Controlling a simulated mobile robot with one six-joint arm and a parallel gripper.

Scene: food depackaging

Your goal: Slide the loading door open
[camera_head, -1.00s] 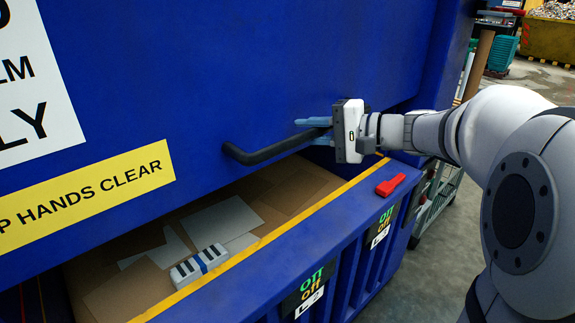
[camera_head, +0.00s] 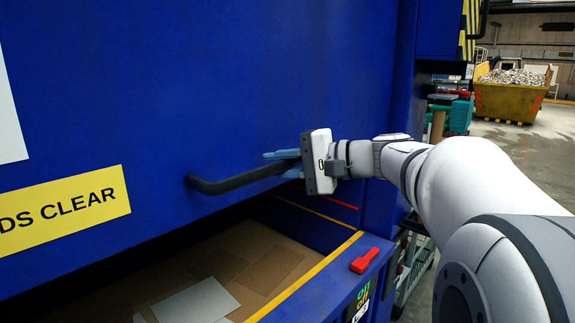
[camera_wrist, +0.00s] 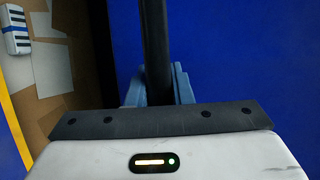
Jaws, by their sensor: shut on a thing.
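The blue loading door (camera_head: 150,90) fills the left and middle of the head view, with a black bar handle (camera_head: 235,181) across its lower part. Its lower edge stands above the front ledge, leaving a gap that shows the inside. My gripper (camera_head: 284,162) is at the right end of the handle, its blue fingers above and below the bar, shut on it. In the wrist view the handle (camera_wrist: 155,45) runs up from between the fingers, and the blue door (camera_wrist: 245,60) lies behind it.
Inside the opening are flat cardboard (camera_head: 260,258) and a pale sheet (camera_head: 195,302). A striped white-and-blue pack (camera_wrist: 16,30) lies there in the wrist view. A red lever (camera_head: 364,260) sits on the ledge beyond the yellow edge strip (camera_head: 305,278). A yellow skip (camera_head: 510,98) stands far right.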

